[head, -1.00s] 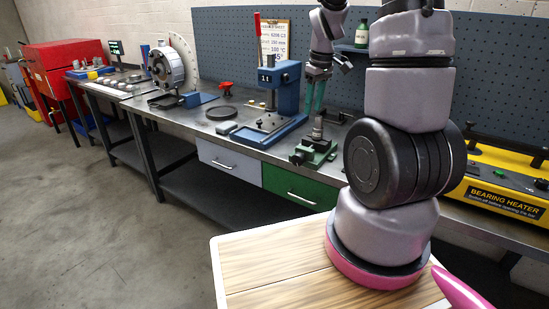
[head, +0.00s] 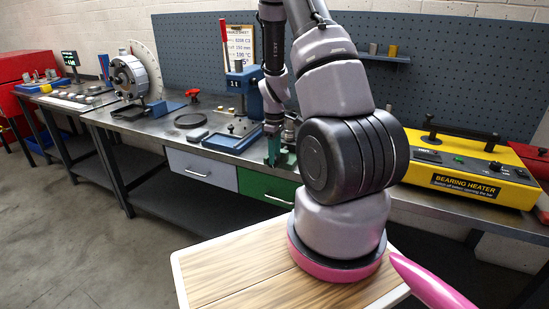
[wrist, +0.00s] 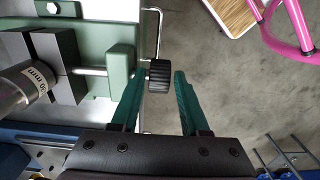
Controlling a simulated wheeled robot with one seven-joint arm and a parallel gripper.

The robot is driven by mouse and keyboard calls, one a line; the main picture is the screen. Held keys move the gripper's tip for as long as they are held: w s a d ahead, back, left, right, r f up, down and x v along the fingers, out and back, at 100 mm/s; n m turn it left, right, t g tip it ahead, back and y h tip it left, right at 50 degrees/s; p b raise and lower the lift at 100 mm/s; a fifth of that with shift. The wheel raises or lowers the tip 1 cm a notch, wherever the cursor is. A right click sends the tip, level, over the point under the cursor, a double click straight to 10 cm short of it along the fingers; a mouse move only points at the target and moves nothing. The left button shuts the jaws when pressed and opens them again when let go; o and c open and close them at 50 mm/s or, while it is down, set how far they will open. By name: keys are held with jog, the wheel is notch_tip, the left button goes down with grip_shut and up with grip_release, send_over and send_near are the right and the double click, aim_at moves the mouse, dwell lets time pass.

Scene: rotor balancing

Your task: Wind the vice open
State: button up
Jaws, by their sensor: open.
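In the wrist view, the green vice (wrist: 122,60) is at the upper left, with dark jaw blocks (wrist: 62,50). A metal cylinder (wrist: 28,85) with printed lettering lies against the jaws. A thin screw runs right from the vice to a black ribbed knob (wrist: 159,73). My gripper (wrist: 160,76) is open. Its two teal fingers point up in the picture, and the knob shows between their tips, nearer the left finger. I see no clear contact. In the head view, my gripper (head: 281,150) is low at the bench edge, and my arm hides most of the vice.
A blue press (head: 243,95) stands left of my gripper on the bench. A yellow bearing heater (head: 480,170) is to the right. A dark round plate (head: 190,121) and a red piece (head: 193,93) lie farther left. The floor in front of the bench is clear.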

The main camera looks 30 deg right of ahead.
jog(key=shift+f, duration=0.65)
grip_shut()
